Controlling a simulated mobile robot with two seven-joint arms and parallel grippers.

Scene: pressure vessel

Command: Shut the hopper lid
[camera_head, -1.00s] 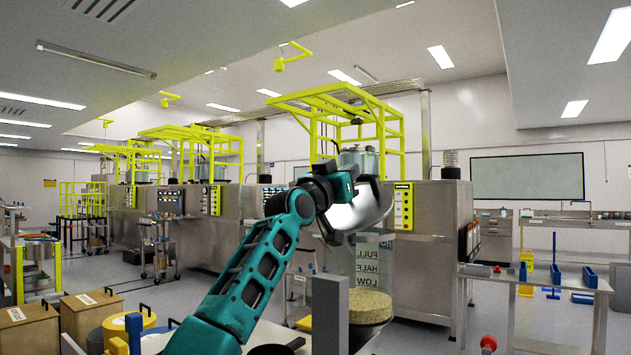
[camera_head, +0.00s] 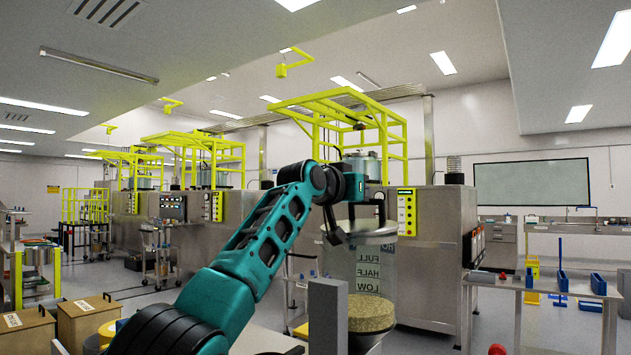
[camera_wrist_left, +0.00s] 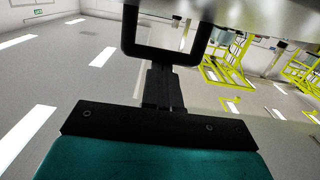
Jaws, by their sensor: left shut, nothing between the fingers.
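The hopper (camera_head: 375,270) is a clear cylinder marked FULL, HALF and LOW, with tan grain in its bottom. Its round metal lid (camera_head: 372,235) shows almost edge-on at the top of the hopper, close to level. Whether its rim is fully seated I cannot tell. My left gripper (camera_head: 337,233) is shut and empty, over the left side of the lid; it seems to touch or nearly touch it. In the left wrist view, the dark shut fingers (camera_wrist_left: 165,35) stand below a pale grey surface along the top edge. My right gripper is not in view.
A grey upright block (camera_head: 327,315) stands in front of the hopper. Wooden boxes (camera_head: 85,322) are at lower left. A steel machine (camera_head: 435,220) is behind, and a steel table (camera_head: 540,292) with blue parts is at right.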

